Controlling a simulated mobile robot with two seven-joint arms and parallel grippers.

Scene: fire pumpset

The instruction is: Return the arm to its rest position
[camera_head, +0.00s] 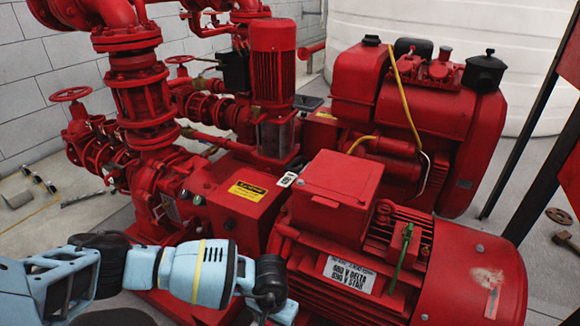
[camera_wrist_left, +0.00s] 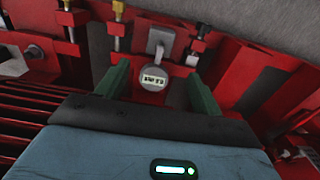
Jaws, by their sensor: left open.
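My left arm (camera_head: 200,272), light blue with black joints, reaches in from the lower left of the head view, in front of the red pumpset (camera_head: 340,215). I cannot make out its fingertips there. In the left wrist view my left gripper (camera_wrist_left: 158,78) is open, its two dark green fingers spread apart. Between the fingers, as seen in the picture, is a grey round piece (camera_wrist_left: 153,78) with a small white marked window and a grey bar above it. No contact with the fingers is visible. My right gripper is not in view.
A red motor (camera_head: 370,255) with a terminal box (camera_head: 335,185) stands right of the arm. A red pump with pipes (camera_head: 145,130) rises behind it. A red engine (camera_head: 420,125) stands at the back right. Open floor (camera_head: 30,235) shows at the left.

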